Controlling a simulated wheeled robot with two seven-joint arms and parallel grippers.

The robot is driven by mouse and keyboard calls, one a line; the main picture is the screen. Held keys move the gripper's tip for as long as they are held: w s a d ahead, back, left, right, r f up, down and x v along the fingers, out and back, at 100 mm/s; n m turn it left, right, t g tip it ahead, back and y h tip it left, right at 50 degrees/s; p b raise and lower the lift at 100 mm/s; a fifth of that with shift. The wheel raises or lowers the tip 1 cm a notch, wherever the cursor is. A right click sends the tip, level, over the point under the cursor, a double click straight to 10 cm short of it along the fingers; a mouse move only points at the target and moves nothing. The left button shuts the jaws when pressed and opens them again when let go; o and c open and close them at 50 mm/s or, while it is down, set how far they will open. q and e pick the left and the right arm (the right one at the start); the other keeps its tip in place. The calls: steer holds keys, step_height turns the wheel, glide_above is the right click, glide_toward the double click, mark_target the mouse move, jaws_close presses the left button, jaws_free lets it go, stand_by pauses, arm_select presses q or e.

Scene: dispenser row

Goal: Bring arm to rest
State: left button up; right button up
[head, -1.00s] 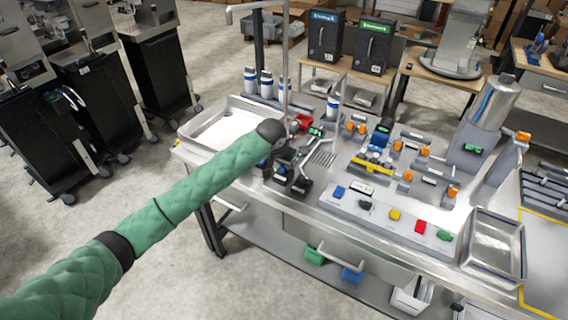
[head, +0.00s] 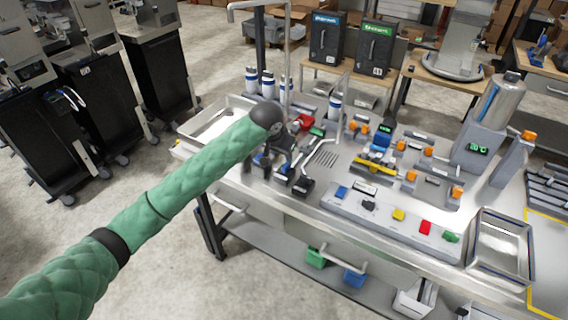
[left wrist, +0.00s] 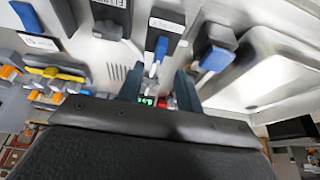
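My left arm in its green sleeve reaches in from the left in the head view. My left gripper (head: 284,158) is over the left part of the workbench (head: 330,172), partly hidden by its dark wrist. In the left wrist view, the two dark fingers (left wrist: 158,84) stand apart with a gap between them. I see nothing held between them. A blue-tipped dispenser (left wrist: 161,46) shows beyond the fingers; I cannot tell how far. My right gripper is in neither view.
A row of coloured blocks, including a yellow one (head: 398,214), runs along the front. A metal tray (head: 484,268) is at right.

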arm_select(q)
steer(key=shift+v, duration=0.95)
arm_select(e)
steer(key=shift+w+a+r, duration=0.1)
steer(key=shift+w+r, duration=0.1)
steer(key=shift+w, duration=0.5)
